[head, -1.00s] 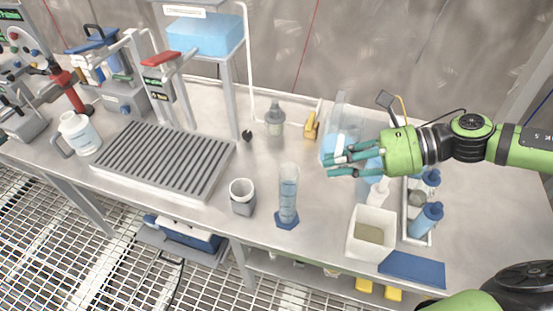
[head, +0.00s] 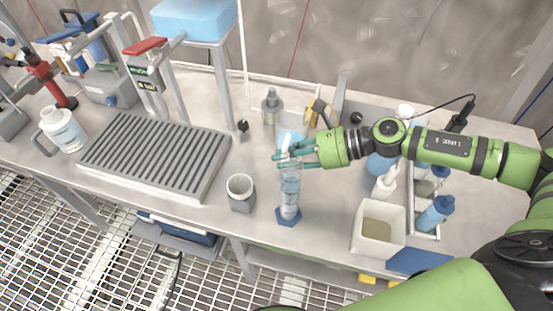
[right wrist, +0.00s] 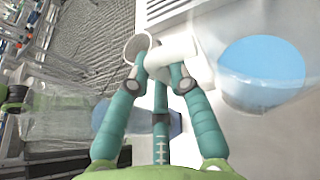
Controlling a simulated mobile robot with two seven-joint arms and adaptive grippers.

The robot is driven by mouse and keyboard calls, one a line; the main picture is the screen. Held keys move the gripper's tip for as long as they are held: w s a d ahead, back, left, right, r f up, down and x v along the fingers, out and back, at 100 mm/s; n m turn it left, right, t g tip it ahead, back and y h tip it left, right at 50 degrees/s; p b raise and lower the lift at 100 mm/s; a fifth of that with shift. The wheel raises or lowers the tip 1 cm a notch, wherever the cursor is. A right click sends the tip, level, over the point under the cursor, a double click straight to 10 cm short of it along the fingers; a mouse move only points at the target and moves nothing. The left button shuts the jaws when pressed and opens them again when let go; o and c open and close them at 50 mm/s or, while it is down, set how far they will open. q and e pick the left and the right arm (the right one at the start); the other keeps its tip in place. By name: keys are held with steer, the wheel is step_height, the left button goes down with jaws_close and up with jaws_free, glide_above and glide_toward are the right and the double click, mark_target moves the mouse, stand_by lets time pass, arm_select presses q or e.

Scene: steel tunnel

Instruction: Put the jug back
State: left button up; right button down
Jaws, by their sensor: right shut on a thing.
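A clear jug with blue liquid (head: 290,139) is partly hidden behind the fingers of my right gripper (head: 284,158). In the right wrist view the blue liquid (right wrist: 262,72) shows as a round disc on the right. There my right gripper (right wrist: 165,75) is shut on a pale part of the jug, which looks like its handle. The jug is close behind the tall graduated cylinder (head: 289,192); whether they touch is unclear. The cylinder stands upright on its blue foot. My left gripper is out of view.
A grey cup (head: 241,193) stands left of the cylinder. A ribbed grey tray (head: 155,155) and a white handled bottle (head: 62,130) are further left. A white bin (head: 378,230) and a rack of blue-capped bottles (head: 436,213) stand at right. A grey bottle (head: 271,106) is behind.

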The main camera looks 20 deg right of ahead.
steer(key=f, duration=0.1)
steer(key=w+a+f, duration=0.1)
steer(key=f, duration=0.1)
steer(key=w+f, duration=0.1)
steer(key=f, duration=0.1)
steer(key=shift+a+f+p, duration=0.25)
steer(key=shift+a+p, duration=0.05)
steer(key=shift+a, duration=0.1)
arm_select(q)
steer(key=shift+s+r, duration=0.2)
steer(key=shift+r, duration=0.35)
arm_select(e)
steer(key=shift+s+f, duration=0.1)
steer(key=shift+f, duration=0.1)
steer(key=c, duration=1.6)
jaws_free()
steer(key=shift+f, duration=0.1)
steer(key=o, duration=0.5)
steer(key=shift+c, duration=0.2)
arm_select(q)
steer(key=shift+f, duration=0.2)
